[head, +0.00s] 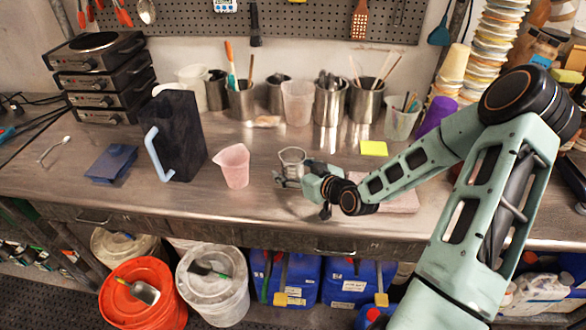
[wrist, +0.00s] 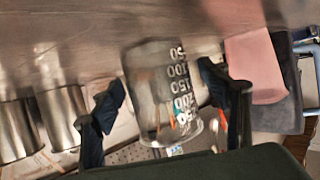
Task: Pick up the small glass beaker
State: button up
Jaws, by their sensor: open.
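The small glass beaker (head: 292,160) stands clear and upright on the metal counter, right of the pink beaker. My gripper (head: 288,176) is low over the counter at the beaker. In the wrist view, my open gripper (wrist: 165,105) has one dark finger on each side of the glass. I cannot tell whether either finger touches it.
A pink beaker (head: 234,165) and a dark jug (head: 179,135) with a pale blue handle stand to the left. A yellow note (head: 373,148) lies to the right. Bare counter lies in front of the pink beaker.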

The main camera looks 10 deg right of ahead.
jog(key=shift+w, duration=0.1)
jog(key=shift+c, duration=0.3)
jog(key=c, duration=1.5)
jog(key=shift+r, duration=0.15)
